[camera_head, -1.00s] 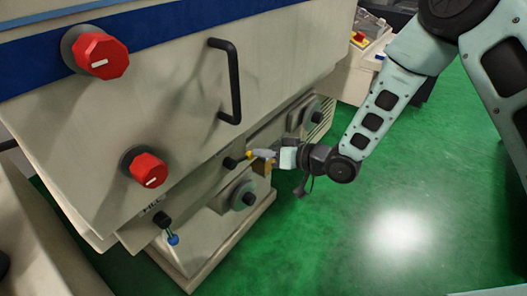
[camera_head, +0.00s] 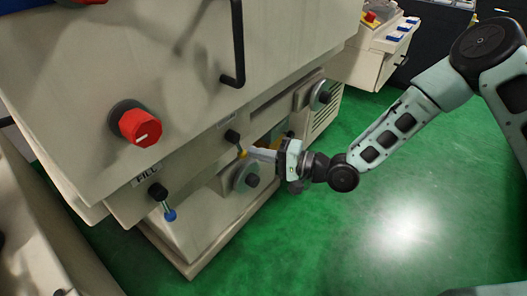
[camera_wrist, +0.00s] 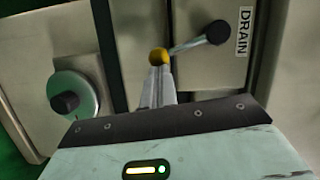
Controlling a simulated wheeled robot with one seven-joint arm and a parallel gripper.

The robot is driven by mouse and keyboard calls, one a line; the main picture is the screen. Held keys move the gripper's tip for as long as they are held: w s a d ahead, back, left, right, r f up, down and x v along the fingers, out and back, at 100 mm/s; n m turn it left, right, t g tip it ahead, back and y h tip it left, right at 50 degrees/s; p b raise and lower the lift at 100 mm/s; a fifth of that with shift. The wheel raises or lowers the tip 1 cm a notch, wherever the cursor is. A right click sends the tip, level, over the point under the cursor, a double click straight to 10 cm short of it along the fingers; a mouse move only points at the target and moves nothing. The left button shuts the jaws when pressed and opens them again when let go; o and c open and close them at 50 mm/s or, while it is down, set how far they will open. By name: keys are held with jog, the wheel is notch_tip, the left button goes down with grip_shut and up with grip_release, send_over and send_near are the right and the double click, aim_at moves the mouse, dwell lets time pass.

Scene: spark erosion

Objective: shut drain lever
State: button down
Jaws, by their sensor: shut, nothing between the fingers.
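The drain lever (camera_wrist: 190,45) has a black hub, a thin metal rod and a yellow knob (camera_wrist: 159,56). In the wrist view it lies beside the DRAIN label (camera_wrist: 243,32), its rod running left and slightly down from the hub. In the head view the yellow knob (camera_head: 243,154) is below and slightly right of the black hub (camera_head: 232,136). My gripper (camera_head: 250,154) is shut and empty, its fingertips right at the knob. In the wrist view the closed fingertips (camera_wrist: 160,70) meet the knob's near side; whether they touch cannot be told.
The FILL lever (camera_head: 164,203) with a blue knob hangs at the left. A round dial (camera_head: 247,180) sits just below my gripper. A red knob (camera_head: 140,127) and a black handle (camera_head: 238,45) are above. Green floor (camera_head: 330,240) is open at the right.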

jog(key=shift+s+a+f+m+y+b, duration=0.15)
jog(key=shift+s+a+f+m+b, duration=0.15)
jog(key=shift+m, duration=0.25)
jog(key=shift+s+a+f+m+y+b, duration=0.15)
jog(key=shift+s+m+b, duration=0.15)
jog(key=shift+m+b, duration=0.25)
jog(key=shift+s+a+f+m+y+b, duration=0.1)
jog(key=shift+s+a+m+b, duration=0.2)
jog(key=shift+m, duration=0.3)
